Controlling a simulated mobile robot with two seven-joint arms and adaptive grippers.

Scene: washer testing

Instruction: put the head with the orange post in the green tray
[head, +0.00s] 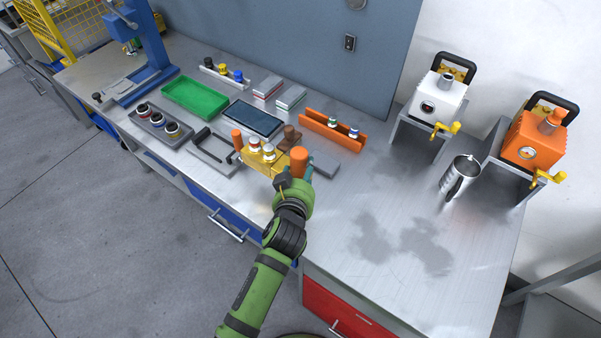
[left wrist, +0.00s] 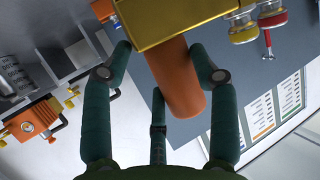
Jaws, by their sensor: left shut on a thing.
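The head is a yellow block (head: 262,158) with an orange post (head: 299,162) at its right end; white-and-coloured caps stand on top. In the left wrist view the yellow block (left wrist: 190,18) is at the top and the orange post (left wrist: 178,85) points toward me. My left gripper (head: 296,176) is shut on the orange post, its dark fingers on both sides of it in the left wrist view (left wrist: 163,62). Whether the block is clear of the bench I cannot tell. The green tray (head: 195,98) lies empty at the back left. My right gripper is not in view.
A dark tablet (head: 253,118) and a grey tray with a black handle (head: 210,148) lie between the head and the green tray. A grey tray of ringed parts (head: 160,123) is left of them. An orange rack (head: 333,130) is behind right. The bench's right front is clear.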

